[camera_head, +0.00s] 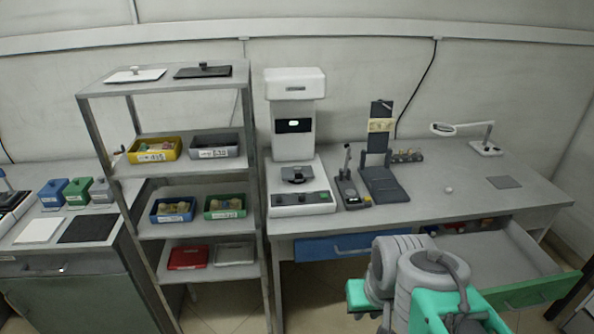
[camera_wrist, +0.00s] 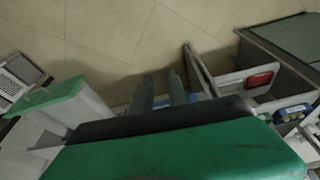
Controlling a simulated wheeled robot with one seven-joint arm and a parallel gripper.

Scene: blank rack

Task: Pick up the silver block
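I cannot pick out the silver block for certain. A small pale, rounded piece (camera_head: 448,189) lies on the right part of the desk, too small to tell its shape. The bins on the rack hold small pieces that are too blurred to name. My gripper shows in the wrist view (camera_wrist: 161,84) as two dark fingers standing apart, with nothing visible between them. It points down over bare floor tiles, away from the desk top. In the head view my arm stands in front of the desk, and the fingers are hidden.
The rack (camera_head: 92,90) at left holds a yellow bin (camera_head: 154,158), grey bin (camera_head: 214,153), blue bin (camera_head: 172,217), green bin (camera_head: 225,214) and red tray (camera_head: 188,258). A white machine (camera_head: 294,120) and dark stand (camera_head: 385,185) occupy the desk (camera_head: 440,212). An open drawer (camera_head: 545,290) juts out at right.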

